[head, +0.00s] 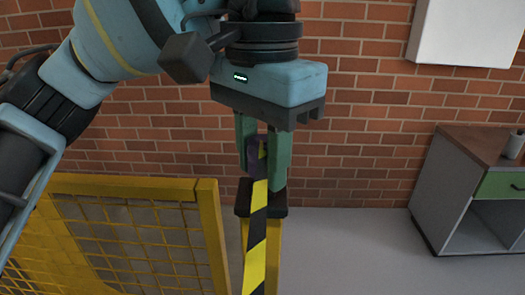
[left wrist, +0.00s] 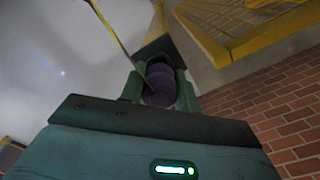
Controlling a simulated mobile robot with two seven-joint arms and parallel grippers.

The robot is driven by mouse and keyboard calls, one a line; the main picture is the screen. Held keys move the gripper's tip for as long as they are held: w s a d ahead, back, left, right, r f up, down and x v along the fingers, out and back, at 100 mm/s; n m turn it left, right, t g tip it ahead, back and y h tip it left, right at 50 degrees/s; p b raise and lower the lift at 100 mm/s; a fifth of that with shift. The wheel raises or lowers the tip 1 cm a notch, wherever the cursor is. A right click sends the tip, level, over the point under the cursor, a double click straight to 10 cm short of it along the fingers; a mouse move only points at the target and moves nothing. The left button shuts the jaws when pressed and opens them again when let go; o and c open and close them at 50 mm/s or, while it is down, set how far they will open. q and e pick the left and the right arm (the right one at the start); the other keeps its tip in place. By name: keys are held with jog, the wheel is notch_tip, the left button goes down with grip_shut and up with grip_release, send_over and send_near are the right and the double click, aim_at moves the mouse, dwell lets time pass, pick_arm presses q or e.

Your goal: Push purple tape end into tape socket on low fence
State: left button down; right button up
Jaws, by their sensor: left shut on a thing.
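My left gripper (head: 262,172) points down with its green fingers shut on the purple tape end (head: 254,160). A yellow and black striped tape (head: 256,240) runs from the tape end down toward the bottom of the head view. Directly below the fingers is a black block, which looks like the tape socket (head: 242,211), on top of a yellow post (head: 273,250). In the left wrist view the purple tape end (left wrist: 160,88) sits between the fingers, with the dark block (left wrist: 158,48) just beyond. I cannot tell whether they touch. My right gripper is not in view.
A yellow mesh fence panel (head: 208,235) stands left of the post. A grey cabinet (head: 440,190) with a brown top and green drawer stands at the right. A brick wall (head: 365,130) is behind, with a white panel (head: 465,30). Grey floor (head: 350,250) between post and cabinet is clear.

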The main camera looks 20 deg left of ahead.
pick_arm(q)
jog(key=shift+s+a, duration=0.1)
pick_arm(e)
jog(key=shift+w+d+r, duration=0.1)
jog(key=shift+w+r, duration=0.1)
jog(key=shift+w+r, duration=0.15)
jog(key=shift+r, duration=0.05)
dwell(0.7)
pick_arm(q)
jog(key=shift+p, duration=0.35)
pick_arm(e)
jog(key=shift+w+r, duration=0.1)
pick_arm(q)
jog(key=shift+f, duration=0.55)
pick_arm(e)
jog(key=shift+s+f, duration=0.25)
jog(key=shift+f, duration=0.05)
pick_arm(q)
jog(key=shift+f, duration=0.2)
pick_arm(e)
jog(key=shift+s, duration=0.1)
